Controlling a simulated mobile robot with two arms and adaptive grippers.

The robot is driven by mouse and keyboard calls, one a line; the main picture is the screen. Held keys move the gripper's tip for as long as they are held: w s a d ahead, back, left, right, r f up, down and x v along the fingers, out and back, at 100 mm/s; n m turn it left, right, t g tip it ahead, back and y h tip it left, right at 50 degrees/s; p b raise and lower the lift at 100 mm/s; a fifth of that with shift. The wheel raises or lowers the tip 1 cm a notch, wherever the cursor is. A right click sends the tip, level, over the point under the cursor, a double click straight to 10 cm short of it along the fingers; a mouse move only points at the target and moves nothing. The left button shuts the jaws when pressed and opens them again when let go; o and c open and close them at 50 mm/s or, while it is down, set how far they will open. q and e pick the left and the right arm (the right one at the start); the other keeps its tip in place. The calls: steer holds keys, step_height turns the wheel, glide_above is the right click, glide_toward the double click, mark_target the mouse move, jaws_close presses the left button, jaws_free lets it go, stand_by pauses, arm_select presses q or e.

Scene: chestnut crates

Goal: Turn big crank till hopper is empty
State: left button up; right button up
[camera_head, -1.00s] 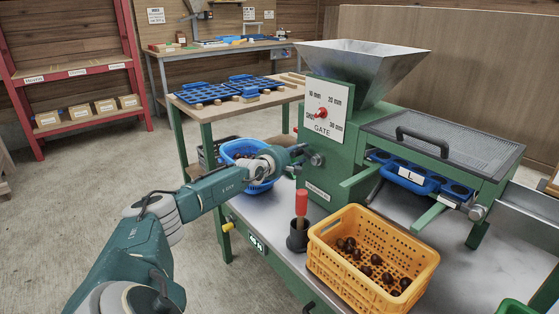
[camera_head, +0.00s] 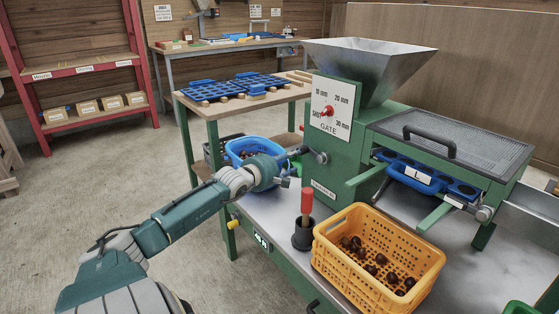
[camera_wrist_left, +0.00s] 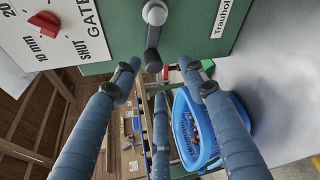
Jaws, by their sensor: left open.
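The metal hopper (camera_head: 362,72) stands on top of the green machine (camera_head: 345,180); its inside is hidden. The big crank (camera_head: 318,157) is on the machine's left side, its dark arm partly hidden behind my gripper. In the left wrist view the crank (camera_wrist_left: 153,45) shows a grey hub and a dark arm that ends near my fingertips. My left gripper (camera_wrist_left: 162,75) is open, its fingers spread around the space by the crank's end, not closed on it. It also shows in the head view (camera_head: 290,172) beside the crank. My right gripper is not in view.
A yellow crate (camera_head: 325,262) with several chestnuts and a black cup (camera_head: 302,235) with a red-handled tool stand on the bench below. A blue basket (camera_head: 232,150) lies behind my arm. A red gate knob (camera_head: 327,111) is on the white plate. Open floor lies left.

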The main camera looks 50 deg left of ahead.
arm_select(q)
steer(key=shift+f+v, duration=0.25)
steer(key=shift+v, duration=0.95)
steer(key=shift+f+v, duration=0.25)
steer(key=shift+v, duration=1)
steer(key=shift+s, duration=0.1)
